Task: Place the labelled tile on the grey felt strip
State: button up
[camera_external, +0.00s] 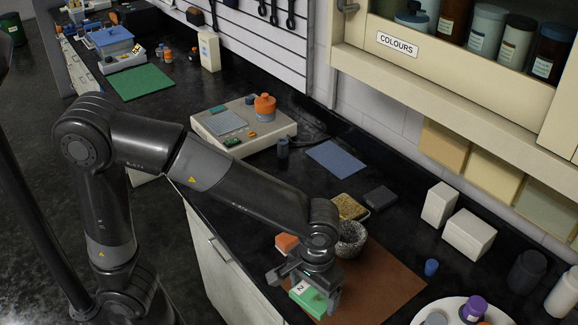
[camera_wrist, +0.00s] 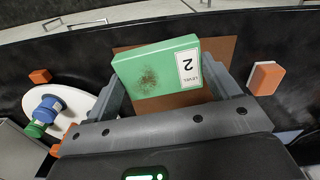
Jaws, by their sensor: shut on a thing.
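My gripper (camera_external: 309,289) is shut on the labelled tile, a flat green block (camera_external: 306,300). The tile has a white label reading "LEVEL 2" and a dark speckled patch, both clear in the wrist view (camera_wrist: 155,72). My gripper's two grey fingers (camera_wrist: 168,84) hold it at opposite sides. The tile is over the near-left part of a brown mat (camera_external: 385,283); I cannot tell its height. A small dark grey flat piece (camera_external: 381,198) lies behind the mat, and a blue-grey mat (camera_external: 336,158) lies farther back. I cannot tell whether either is the felt strip.
An orange-and-white block (camera_external: 286,243) lies left of my wrist.

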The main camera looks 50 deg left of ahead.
jog(key=w+a+r+m, duration=0.1)
jog(key=w+a+m, duration=0.4)
jog(key=w+a, duration=0.8)
jog(key=w+a+m, duration=0.4)
jog(key=w+a, duration=0.6)
jog(key=a, duration=0.6)
jog(key=s+a+m, duration=0.1)
jog(key=a+m, duration=0.1)
jog(key=a, duration=1)
jog(key=s+a+m, duration=0.1)
jog(key=a+m, duration=0.2)
jog(key=a, duration=0.9)
jog(key=s+a+m, duration=0.2)
jog(key=a, duration=1)
jog(key=shift+f, duration=0.15)
jog(key=s+a+f+m, duration=0.1)
jog(key=s+a+f, duration=0.1)
jog(key=s+a, duration=0.2)
jog(key=s+a+f+m, duration=0.1)
jog(key=s+a, duration=0.3)
jog(key=a, duration=0.7)
jog(key=s+a+f+m, duration=0.1)
jog(key=s+a+f, duration=0.3)
jog(key=a, duration=0.3)
jog(key=shift+s+a, duration=0.1)
jog(key=shift+a, duration=0.2)
jog(key=shift+s+a+f, duration=0.2)
jog(key=shift+a+f, duration=0.1)
jog(key=shift+f, duration=1.95)
